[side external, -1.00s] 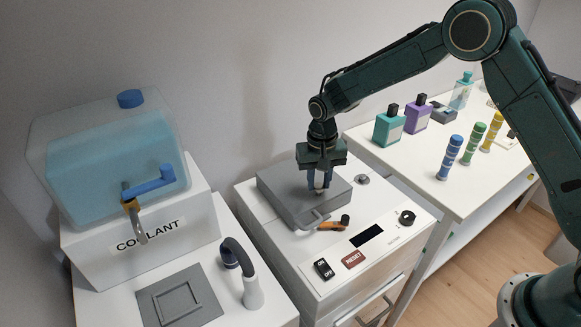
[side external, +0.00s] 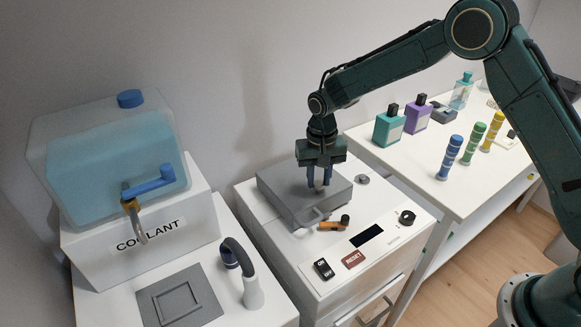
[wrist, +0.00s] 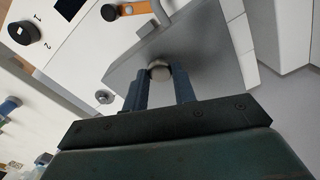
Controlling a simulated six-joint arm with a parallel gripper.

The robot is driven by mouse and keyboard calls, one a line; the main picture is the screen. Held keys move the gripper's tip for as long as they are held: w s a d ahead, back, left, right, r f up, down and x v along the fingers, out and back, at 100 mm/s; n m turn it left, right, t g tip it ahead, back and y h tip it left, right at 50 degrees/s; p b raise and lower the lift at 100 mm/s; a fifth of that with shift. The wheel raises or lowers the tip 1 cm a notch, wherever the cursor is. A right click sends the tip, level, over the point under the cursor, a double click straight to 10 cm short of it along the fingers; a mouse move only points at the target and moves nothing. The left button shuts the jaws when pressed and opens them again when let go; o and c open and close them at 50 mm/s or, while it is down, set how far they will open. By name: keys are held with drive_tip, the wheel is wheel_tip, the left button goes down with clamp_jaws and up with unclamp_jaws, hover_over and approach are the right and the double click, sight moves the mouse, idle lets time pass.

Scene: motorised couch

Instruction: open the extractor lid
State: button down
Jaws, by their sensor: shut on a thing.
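The extractor lid (side external: 283,194) is a grey slab lying flat and closed on top of the white extractor unit (side external: 284,252). My gripper (side external: 319,186) points down over the lid, its two blue fingers shut on a small round knob (wrist: 160,71) that stands on the lid. In the wrist view my gripper (wrist: 160,82) has one finger on each side of the knob, and the lid (wrist: 200,50) fills the area around it. An orange-handled latch (side external: 332,225) sits at the lid's front edge; its grey hook part (side external: 314,222) lies beside the lid.
The unit's panel has a dark display (side external: 366,236), a red RESET button (side external: 353,259), an on/off switch (side external: 323,268) and a black dial (side external: 407,217). A coolant tank (side external: 110,165) with a tap stands at left. Bottles and stacked vials stand on the right table (side external: 424,172).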

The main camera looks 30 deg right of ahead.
drive_tip(key=shift+w+r, duration=0.5)
drive_tip(key=shift+r, duration=0.25)
drive_tip(key=w+r, duration=0.4)
drive_tip(key=r, duration=0.2)
drive_tip(key=shift+w, duration=0.3)
drive_tip(key=c, duration=1.8)
unclamp_jaws()
drive_tip(key=shift+s+a+f, duration=0.1)
drive_tip(key=shift+a+f, duration=0.05)
drive_tip(key=shift+a, duration=0.05)
drive_tip(key=shift+c, duration=0.2)
drive_tip(key=o, duration=0.7)
drive_tip(key=shift+s+d, duration=0.1)
drive_tip(key=shift+d, duration=0.05)
wheel_tip(320, 180, up, 14)
hover_over(306, 181)
drive_tip(key=shift+f, duration=0.1)
